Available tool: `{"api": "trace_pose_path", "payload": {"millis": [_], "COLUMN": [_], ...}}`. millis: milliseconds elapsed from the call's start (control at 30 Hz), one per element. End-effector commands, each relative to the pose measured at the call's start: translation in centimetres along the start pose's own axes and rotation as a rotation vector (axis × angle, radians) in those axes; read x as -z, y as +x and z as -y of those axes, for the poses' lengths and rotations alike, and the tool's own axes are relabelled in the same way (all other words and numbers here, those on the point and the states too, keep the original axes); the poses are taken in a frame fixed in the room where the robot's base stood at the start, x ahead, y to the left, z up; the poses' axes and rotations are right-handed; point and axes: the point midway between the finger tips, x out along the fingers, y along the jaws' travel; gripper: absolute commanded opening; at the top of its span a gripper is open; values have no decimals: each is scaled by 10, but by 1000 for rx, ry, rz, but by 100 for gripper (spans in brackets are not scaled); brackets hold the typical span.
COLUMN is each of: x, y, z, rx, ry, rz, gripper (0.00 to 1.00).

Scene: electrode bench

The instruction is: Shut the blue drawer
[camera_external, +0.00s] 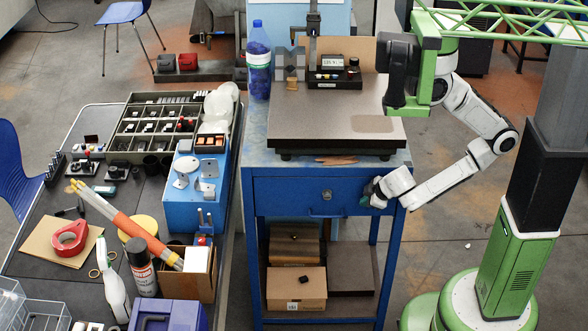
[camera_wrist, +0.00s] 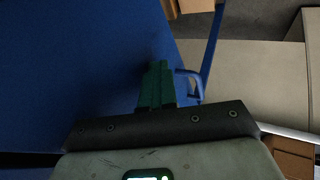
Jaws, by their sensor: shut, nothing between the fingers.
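The blue drawer (camera_external: 285,195) is at the top of the blue bench stand, with a lock plate and a bar handle (camera_external: 327,214) on its front. It looks flush or nearly flush with the frame; a small gap cannot be ruled out. My gripper (camera_external: 365,199) is at the right end of the drawer front, shut and empty. In the wrist view, the green fingertips (camera_wrist: 157,68) are together in front of the blue drawer front (camera_wrist: 80,70), with the handle (camera_wrist: 188,85) just to their right. Whether the fingertips touch the front cannot be told.
A scale platform (camera_external: 330,115) and a bottle (camera_external: 258,60) stand on top of the stand. Cardboard boxes (camera_external: 297,290) sit on its lower shelf. A cluttered dark table (camera_external: 30,265) stands at the left. The floor right of the stand is partly clear.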

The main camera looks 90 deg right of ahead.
Motion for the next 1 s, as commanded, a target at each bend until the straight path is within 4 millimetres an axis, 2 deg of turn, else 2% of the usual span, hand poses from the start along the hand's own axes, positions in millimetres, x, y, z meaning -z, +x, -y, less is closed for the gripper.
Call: {"api": "trace_pose_path", "payload": {"millis": [300,533,667,1000], "x": [-1,-1,-1,-1], "y": [3,1,-6,-35], "z": [-6,0,15,70], "rx": [-14,-14,-11,-5], "ry": [0,-2,-2,-2], "rz": [4,3,2,1], "gripper": [0,0,0,0]}}
